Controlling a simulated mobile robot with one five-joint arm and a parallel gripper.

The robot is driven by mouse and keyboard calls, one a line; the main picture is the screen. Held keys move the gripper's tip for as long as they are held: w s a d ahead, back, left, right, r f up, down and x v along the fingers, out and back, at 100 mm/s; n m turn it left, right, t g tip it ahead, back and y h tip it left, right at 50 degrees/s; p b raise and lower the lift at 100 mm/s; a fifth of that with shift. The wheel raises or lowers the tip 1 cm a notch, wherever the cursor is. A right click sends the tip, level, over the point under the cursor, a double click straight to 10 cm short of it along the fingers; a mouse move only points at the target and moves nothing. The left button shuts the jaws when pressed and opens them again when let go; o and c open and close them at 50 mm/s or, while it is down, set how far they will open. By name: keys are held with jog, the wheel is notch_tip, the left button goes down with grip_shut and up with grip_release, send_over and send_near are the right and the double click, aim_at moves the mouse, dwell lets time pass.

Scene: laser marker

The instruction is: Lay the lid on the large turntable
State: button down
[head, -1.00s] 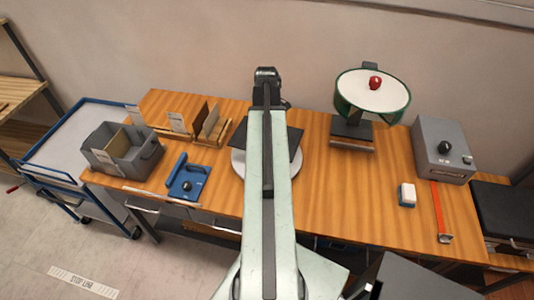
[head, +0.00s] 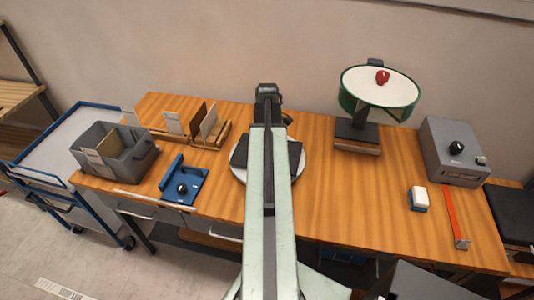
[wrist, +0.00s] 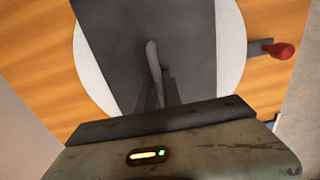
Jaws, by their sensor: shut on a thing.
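The lid (wrist: 110,35) is a dark grey flat plate with a curved grey handle (wrist: 153,62). My gripper (wrist: 157,85) is shut on this handle in the wrist view. The lid also shows in the head view (head: 296,156), on both sides of my arm, which hides its middle. The large turntable (wrist: 92,73) is a white disc behind the lid, its rim showing on both sides. Its edge also shows in the head view (head: 302,168). The lid overlaps the middle of the disc; whether they touch I cannot tell.
A red knob (wrist: 281,51) on a grey bracket sits beside the disc. A blue fixture (head: 184,184), slotted wooden rack (head: 190,138) and grey bin (head: 140,158) stand left. A green-rimmed round stand (head: 380,85), grey box (head: 452,150) and white-blue block (head: 419,198) stand right. Bench between is clear.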

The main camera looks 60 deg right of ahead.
jog(key=shift+f, duration=0.4)
jog(key=c, duration=1.5)
grip_release()
notch_tip(320, 180, up, 12)
jog(key=p, duration=1.2)
